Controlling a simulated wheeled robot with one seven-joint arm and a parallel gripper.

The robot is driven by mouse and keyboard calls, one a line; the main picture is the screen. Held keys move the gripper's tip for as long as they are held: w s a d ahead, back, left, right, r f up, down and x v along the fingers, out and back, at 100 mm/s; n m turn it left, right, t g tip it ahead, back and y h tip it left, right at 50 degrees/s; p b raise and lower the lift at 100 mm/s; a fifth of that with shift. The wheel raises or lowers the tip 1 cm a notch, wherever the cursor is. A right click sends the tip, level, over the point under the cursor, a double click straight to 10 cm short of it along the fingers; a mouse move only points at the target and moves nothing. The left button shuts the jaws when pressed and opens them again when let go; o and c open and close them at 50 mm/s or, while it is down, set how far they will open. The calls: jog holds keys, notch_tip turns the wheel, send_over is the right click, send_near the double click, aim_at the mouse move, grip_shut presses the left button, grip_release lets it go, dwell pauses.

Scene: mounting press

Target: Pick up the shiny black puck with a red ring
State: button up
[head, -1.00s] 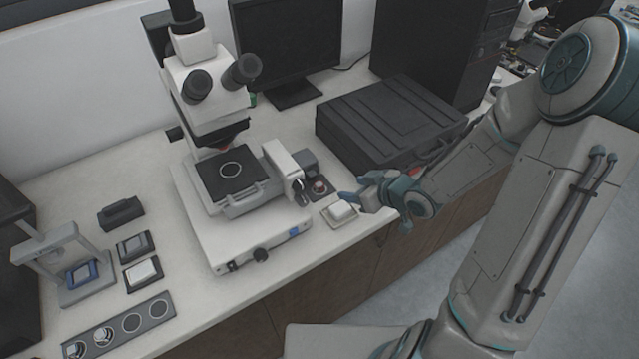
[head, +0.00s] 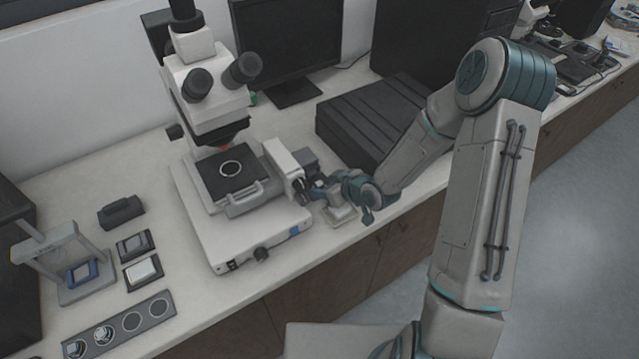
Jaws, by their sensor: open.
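My gripper (head: 319,188) is open, low over the bench just right of the microscope stage, at a small dark square holder. The black puck with a red ring cannot be made out now. A small round thing with red on it showed on that holder a second ago, and my gripper now covers that spot. I cannot tell whether the fingers are around the puck or only above it.
The white microscope (head: 262,225) stands close left of my gripper. A white pad in a tray (head: 345,216) lies just below it, near the bench edge. A black case (head: 365,120) is behind. A rack with round slots (head: 118,322) lies front left.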

jog(key=shift+w+a+f, duration=0.3)
jog(key=shift+f, duration=0.05)
jog(key=c, duration=1.1)
